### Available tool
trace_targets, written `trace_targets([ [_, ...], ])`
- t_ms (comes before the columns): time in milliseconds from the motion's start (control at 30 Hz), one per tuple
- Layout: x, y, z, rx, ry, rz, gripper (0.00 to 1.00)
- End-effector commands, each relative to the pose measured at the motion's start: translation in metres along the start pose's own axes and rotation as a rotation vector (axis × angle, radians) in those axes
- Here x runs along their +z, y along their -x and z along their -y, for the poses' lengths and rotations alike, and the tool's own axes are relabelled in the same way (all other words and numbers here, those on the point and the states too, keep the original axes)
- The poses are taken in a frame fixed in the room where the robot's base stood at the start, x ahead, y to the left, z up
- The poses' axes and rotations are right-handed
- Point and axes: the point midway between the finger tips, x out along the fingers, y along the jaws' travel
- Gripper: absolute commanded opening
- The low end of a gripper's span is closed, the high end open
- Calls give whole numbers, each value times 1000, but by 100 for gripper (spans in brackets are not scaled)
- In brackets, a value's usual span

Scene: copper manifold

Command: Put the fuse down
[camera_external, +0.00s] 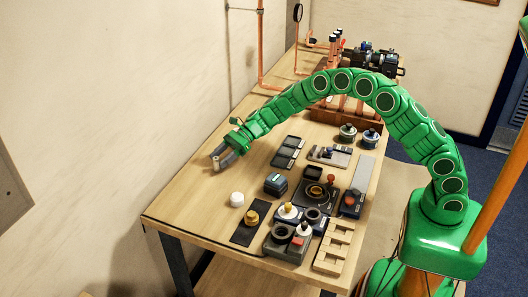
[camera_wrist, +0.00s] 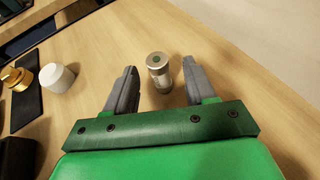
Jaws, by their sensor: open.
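The fuse (camera_wrist: 158,72), a small pale cylinder with a metallic cap and a dark round mark on its end, shows in the wrist view between my two fingers. It appears to stand upright on the bare wood, with a visible gap to each finger. My gripper (camera_wrist: 160,66) is open around it. In the external view my gripper (camera_external: 222,158) is low over the far left part of the table, near the wall. I cannot make out the fuse clearly there.
A white cylinder (camera_external: 236,199) and a brass knob (camera_external: 251,217) on a dark plate stand nearer the front edge. A dark block (camera_external: 276,184) and several fixtures fill the middle and right. Copper pipes (camera_external: 262,50) rise at the back. Wood around my gripper is clear.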

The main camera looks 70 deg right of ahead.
Motion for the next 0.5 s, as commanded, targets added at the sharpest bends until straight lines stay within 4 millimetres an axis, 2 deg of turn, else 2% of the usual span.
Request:
trace_targets([
  [233, 1, 46, 0, -2, -1, 2, 55],
  [500, 0, 72, 0, 1, -2, 1, 55],
])
